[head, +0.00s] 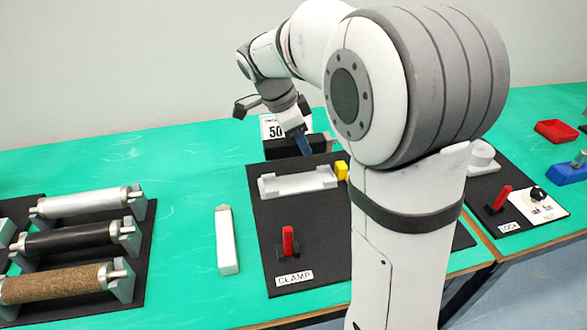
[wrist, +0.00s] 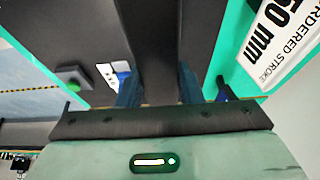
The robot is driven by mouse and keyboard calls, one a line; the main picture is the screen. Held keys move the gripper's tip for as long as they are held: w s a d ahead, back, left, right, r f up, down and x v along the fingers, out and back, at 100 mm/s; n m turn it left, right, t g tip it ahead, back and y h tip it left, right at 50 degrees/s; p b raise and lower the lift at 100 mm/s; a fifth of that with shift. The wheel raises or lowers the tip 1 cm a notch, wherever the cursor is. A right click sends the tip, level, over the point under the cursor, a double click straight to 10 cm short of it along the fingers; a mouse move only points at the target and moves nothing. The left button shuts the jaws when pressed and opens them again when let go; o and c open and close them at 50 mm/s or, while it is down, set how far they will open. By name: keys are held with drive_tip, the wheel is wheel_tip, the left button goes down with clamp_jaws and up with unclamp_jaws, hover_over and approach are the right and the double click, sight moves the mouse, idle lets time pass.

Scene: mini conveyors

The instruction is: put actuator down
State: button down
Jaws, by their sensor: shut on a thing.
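The actuator looks like a long dark bar (wrist: 157,45) and runs away between the blue fingers in the wrist view. My gripper (wrist: 158,90) is shut on it. In the head view my gripper (head: 304,145) is at the back edge of the black clamp board (head: 265,215), behind the pale cradle (head: 298,183). A black bar (head: 279,149) shows beside the fingers there and seems to be the actuator. I cannot tell whether it touches the surface below. A yellow block (head: 342,171) sits at the cradle's right end. A red lever (head: 288,240) stands upright near the CLAMP label (head: 294,278).
A white bar (head: 227,242) lies left of the board. Several rollers (head: 66,238) rest on a rack at left. A stroke sign (head: 271,125) stands behind the gripper. My arm hides the board's right side.

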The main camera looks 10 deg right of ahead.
sight(305, 181)
wheel_tip(305, 181, down, 9)
drive_tip(key=shift+a+f+b, duration=0.15)
drive_tip(key=shift+b, duration=0.35)
drive_tip(key=shift+s, duration=0.1)
drive_tip(key=shift+f, duration=0.15)
drive_tip(key=c, duration=1)
unclamp_jaws()
